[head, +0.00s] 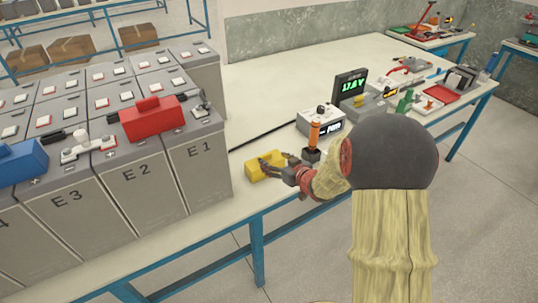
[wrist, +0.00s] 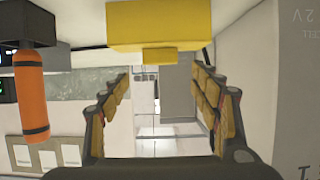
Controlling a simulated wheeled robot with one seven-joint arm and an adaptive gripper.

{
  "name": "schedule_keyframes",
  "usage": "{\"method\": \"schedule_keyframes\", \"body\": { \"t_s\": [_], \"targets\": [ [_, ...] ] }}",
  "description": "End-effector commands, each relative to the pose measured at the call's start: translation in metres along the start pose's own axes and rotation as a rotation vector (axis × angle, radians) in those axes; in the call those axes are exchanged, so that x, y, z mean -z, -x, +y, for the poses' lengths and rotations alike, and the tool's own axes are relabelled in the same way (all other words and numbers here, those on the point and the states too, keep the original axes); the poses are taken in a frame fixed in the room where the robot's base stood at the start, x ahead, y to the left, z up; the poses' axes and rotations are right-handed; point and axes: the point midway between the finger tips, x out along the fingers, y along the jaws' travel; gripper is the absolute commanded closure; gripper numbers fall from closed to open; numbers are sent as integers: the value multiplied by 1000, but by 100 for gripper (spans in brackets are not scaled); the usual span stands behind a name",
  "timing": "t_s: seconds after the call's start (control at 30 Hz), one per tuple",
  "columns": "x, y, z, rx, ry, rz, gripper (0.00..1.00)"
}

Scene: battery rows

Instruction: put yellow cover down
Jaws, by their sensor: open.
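The yellow cover (head: 262,167) is on the pale tabletop, just right of the battery marked E1, in the head view. My gripper (head: 289,166) is at its right side, with its fingers close to it. In the wrist view the yellow cover (wrist: 158,24) fills the top middle, above the fingertips. My gripper (wrist: 163,74) shows its two fingers spread wide apart, with nothing between them. I cannot tell whether a finger touches the cover.
Battery E1 (head: 198,168) stands left of the cover, with a red cover (head: 151,118) and a blue cover (head: 20,162) on the battery rows. An orange-handled tool (head: 313,134) stands close behind my gripper. A meter (head: 350,85) is farther back.

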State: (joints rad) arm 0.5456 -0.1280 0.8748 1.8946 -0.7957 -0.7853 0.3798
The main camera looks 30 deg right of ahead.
Motion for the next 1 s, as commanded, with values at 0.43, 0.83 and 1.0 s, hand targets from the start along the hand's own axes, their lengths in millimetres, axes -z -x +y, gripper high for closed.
{"method": "schedule_keyframes", "body": {
  "t_s": [0.43,0.83,1.0],
  "targets": [
    [5,56,0,-8,8,-3,37],
    [96,133,-29,-254,87,-238,37],
    [105,207,-82,-259,41,-389,37]
  ]
}}
